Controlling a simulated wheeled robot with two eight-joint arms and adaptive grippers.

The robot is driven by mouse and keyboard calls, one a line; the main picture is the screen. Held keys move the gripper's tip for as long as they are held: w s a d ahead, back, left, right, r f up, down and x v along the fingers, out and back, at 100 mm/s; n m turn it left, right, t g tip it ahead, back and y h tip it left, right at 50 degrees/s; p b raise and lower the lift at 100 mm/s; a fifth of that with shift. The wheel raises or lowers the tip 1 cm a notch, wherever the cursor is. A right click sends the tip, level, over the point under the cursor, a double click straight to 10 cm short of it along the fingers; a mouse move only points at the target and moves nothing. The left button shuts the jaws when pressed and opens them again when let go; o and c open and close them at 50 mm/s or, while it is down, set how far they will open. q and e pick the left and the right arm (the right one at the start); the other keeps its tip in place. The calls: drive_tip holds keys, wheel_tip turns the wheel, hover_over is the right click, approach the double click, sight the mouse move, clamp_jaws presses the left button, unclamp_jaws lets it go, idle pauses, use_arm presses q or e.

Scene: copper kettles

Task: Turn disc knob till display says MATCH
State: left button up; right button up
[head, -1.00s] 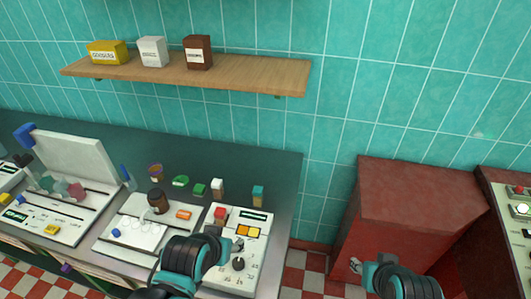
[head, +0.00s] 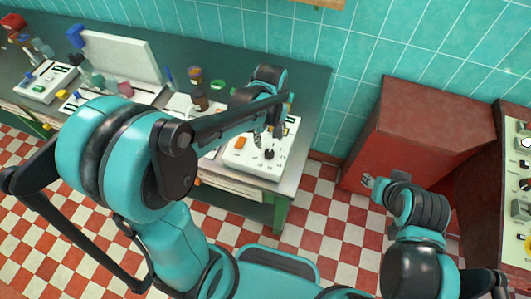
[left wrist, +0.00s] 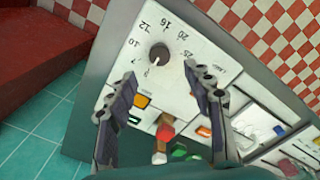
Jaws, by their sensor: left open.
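The dark disc knob (left wrist: 159,54) sits on a white panel (left wrist: 125,62) with numbers around it in the left wrist view. It also shows in the head view (head: 269,154) near the front of the panel. My left gripper (left wrist: 160,76) is open, its fingers apart and the knob visible between and just beyond the tips. It holds nothing. In the head view the left gripper (head: 267,138) is over the panel. I cannot read any display. My right gripper (head: 370,182) is by the red cabinet, too small and covered to tell its state.
Other devices and a raised white lid (head: 118,55) stand left on the bench. A red cabinet (head: 430,110) stands right, with a floor gap between.

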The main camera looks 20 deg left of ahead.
sight(269, 152)
use_arm(q)
wheel_tip(269, 152, down, 8)
drive_tip(key=shift+w+f+b, duration=0.1)
drive_tip(key=shift+b, duration=1.05)
drive_tip(key=c, duration=1.2)
